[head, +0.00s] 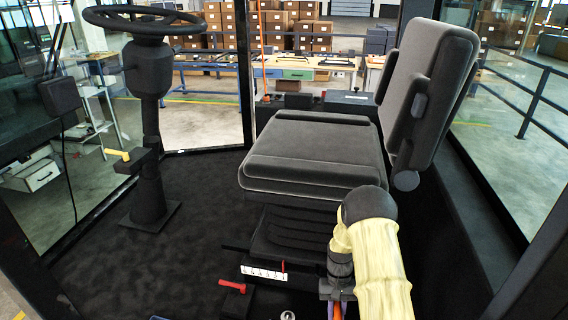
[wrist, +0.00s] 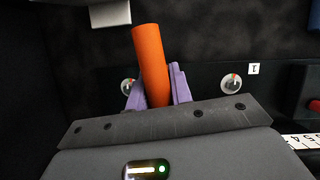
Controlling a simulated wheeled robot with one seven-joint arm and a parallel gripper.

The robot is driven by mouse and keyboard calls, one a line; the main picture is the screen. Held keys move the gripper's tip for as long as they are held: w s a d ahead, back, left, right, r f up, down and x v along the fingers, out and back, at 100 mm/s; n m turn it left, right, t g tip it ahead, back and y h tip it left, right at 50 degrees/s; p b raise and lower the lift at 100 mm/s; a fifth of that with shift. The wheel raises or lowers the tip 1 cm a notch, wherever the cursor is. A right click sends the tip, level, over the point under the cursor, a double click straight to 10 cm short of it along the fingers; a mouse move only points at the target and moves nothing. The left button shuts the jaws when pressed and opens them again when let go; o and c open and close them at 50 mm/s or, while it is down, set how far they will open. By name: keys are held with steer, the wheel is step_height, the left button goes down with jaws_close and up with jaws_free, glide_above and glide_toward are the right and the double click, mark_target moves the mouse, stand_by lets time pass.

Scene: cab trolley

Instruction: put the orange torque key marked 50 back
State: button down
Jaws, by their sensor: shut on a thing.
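In the wrist view my gripper (wrist: 152,92) has its purple fingers shut on an orange cylinder, the torque key (wrist: 149,55). The key sticks out beyond the fingers, tilted slightly. No 50 marking can be read on it. In the head view my gripper (head: 336,297) is low at the bottom edge, right of the number strip and in front of the seat base. Only a little purple and orange shows there, below my arm. Whether the key touches anything beyond the fingers is not clear.
A dark panel with two round dials, left (wrist: 128,86) and right (wrist: 231,84), lies behind the fingers. A small label 1 (wrist: 254,68) is beside the right dial. A white number strip (head: 264,273) and red handle (head: 234,288) are left of my gripper. The seat (head: 315,155) stands above.

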steer(key=shift+s+a+f+n, duration=0.1)
steer(key=shift+a+f+n, duration=0.1)
steer(key=shift+a+n, duration=0.1)
steer(key=shift+d, duration=0.1)
steer(key=shift+r, duration=0.1)
